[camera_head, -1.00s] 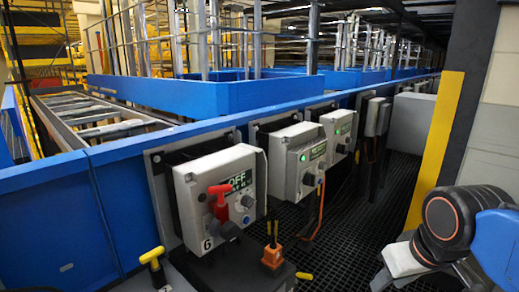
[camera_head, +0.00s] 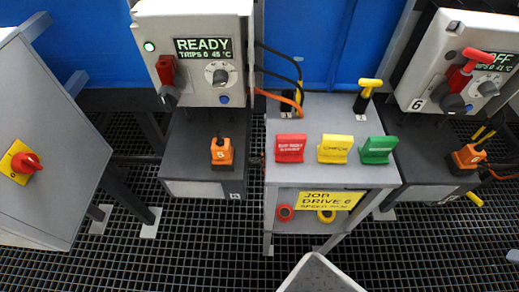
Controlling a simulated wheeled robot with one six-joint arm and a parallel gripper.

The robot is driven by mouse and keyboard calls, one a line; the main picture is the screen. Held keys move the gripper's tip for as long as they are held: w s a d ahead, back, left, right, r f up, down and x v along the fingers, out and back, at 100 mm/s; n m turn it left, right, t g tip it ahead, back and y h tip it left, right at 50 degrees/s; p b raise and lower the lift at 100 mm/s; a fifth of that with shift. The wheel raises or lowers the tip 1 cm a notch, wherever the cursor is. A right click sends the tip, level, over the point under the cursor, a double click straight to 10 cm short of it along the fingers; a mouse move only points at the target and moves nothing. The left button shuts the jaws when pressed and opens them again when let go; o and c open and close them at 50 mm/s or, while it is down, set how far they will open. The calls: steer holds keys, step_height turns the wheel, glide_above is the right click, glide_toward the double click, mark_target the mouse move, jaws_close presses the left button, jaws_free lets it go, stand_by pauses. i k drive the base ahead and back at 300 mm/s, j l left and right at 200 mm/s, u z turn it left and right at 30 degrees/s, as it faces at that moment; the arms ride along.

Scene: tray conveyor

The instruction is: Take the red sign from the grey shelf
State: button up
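The red sign (camera_head: 290,148) stands on the top of the grey shelf (camera_head: 332,181), at its left end. It is a small folded block with pale lettering too small to read. A yellow sign (camera_head: 335,148) and a green sign (camera_head: 378,150) stand to its right in the same row, with gaps between them. Nothing touches the red sign. My gripper's fingers are not visible; only a pale grey pointed part shows at the bottom edge, and I cannot tell what it is.
The shelf carries a yellow job card (camera_head: 331,200) and red (camera_head: 285,213) and yellow rings (camera_head: 326,216) below. Control boxes stand left (camera_head: 196,55) and right (camera_head: 455,60). A yellow-handled tool (camera_head: 369,88) stands behind the signs. Dark grating floor in front is open.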

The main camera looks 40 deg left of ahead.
mark_target(288, 148)
steer(key=k+u, duration=0.1)
steer(key=u, duration=0.35)
steer(key=j+u, duration=0.1)
steer(key=u, duration=0.35)
steer(key=k+j+u, duration=0.1)
steer(key=u, duration=0.35)
